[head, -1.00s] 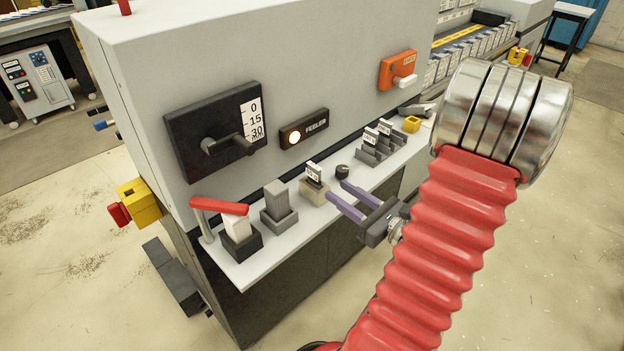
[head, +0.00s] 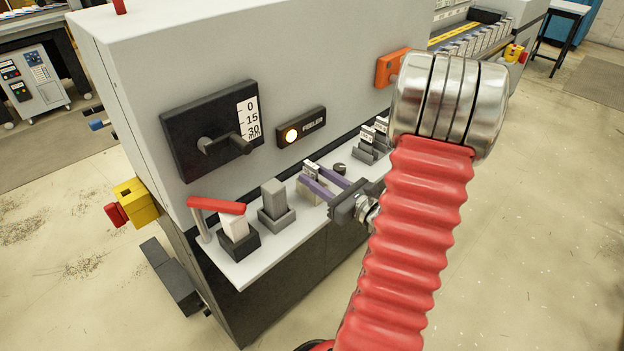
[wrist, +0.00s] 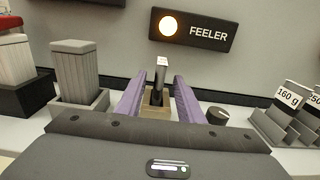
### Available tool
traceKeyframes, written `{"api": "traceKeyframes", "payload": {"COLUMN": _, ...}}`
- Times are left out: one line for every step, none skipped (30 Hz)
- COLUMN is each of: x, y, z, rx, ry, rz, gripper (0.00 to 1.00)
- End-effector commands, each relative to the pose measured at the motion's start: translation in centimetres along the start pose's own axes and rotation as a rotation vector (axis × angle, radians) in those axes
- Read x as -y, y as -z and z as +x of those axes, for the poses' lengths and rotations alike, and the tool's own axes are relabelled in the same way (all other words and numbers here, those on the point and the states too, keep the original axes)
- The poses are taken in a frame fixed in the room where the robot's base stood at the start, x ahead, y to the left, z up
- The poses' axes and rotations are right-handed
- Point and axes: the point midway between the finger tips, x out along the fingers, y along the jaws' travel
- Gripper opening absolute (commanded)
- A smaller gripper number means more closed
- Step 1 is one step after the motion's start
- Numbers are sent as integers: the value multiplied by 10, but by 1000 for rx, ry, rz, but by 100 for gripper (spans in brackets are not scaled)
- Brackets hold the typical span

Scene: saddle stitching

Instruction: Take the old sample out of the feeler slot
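The old sample (wrist: 161,72) is a small upright tab with a pale, dark-marked top. It stands in the feeler slot (wrist: 151,110), a beige block on the shelf below the lit FEELER sign (wrist: 193,31). In the head view the sample (head: 311,169) is partly covered by my gripper (head: 322,184). The two purple fingers are apart. In the wrist view my gripper (wrist: 157,92) points at the sample, with one finger on each side and gaps between. The lower part of the slot is hidden behind the gripper body.
Left of the slot stand a grey block in a holder (head: 275,203) and a red lever (head: 217,206). A black knob (wrist: 217,114) is close to the right finger. Sample holders labelled 160 g (wrist: 288,98) and more stand farther right. The machine wall rises behind.

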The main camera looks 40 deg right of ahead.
Motion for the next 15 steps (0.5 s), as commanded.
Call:
{"api": "traceKeyframes", "payload": {"x": -1, "y": 0, "z": 3, "rx": 0, "ry": -2, "rz": 0, "gripper": 34}}
{"api": "traceKeyframes", "payload": {"x": -1, "y": 0, "z": 4, "rx": 0, "ry": -2, "rz": 1, "gripper": 34}}
{"api": "traceKeyframes", "payload": {"x": -1, "y": 0, "z": 5, "rx": 0, "ry": -1, "rz": 1, "gripper": 34}}
{"api": "traceKeyframes", "payload": {"x": -1, "y": 0, "z": 5, "rx": 0, "ry": -1, "rz": 1, "gripper": 34}}
{"api": "traceKeyframes", "payload": {"x": 0, "y": 0, "z": 5, "rx": 0, "ry": -1, "rz": 1, "gripper": 34}}
{"api": "traceKeyframes", "payload": {"x": 0, "y": 0, "z": 5, "rx": 0, "ry": -1, "rz": 1, "gripper": 34}}
{"api": "traceKeyframes", "payload": {"x": 0, "y": 0, "z": 5, "rx": 0, "ry": -1, "rz": 1, "gripper": 34}}
{"api": "traceKeyframes", "payload": {"x": 0, "y": 0, "z": 5, "rx": 0, "ry": -1, "rz": 1, "gripper": 34}}
{"api": "traceKeyframes", "payload": {"x": -1, "y": 0, "z": 5, "rx": 0, "ry": -1, "rz": 1, "gripper": 34}}
{"api": "traceKeyframes", "payload": {"x": -1, "y": 0, "z": 5, "rx": 0, "ry": -1, "rz": 1, "gripper": 34}}
{"api": "traceKeyframes", "payload": {"x": -1, "y": 0, "z": 5, "rx": 0, "ry": -1, "rz": 1, "gripper": 34}}
{"api": "traceKeyframes", "payload": {"x": -1, "y": 0, "z": 5, "rx": 0, "ry": -1, "rz": 1, "gripper": 34}}
{"api": "traceKeyframes", "payload": {"x": -1, "y": 0, "z": 6, "rx": 0, "ry": -2, "rz": 1, "gripper": 34}}
{"api": "traceKeyframes", "payload": {"x": -1, "y": 0, "z": 7, "rx": 0, "ry": -2, "rz": 1, "gripper": 34}}
{"api": "traceKeyframes", "payload": {"x": -1, "y": 0, "z": 9, "rx": 0, "ry": -2, "rz": 1, "gripper": 34}}
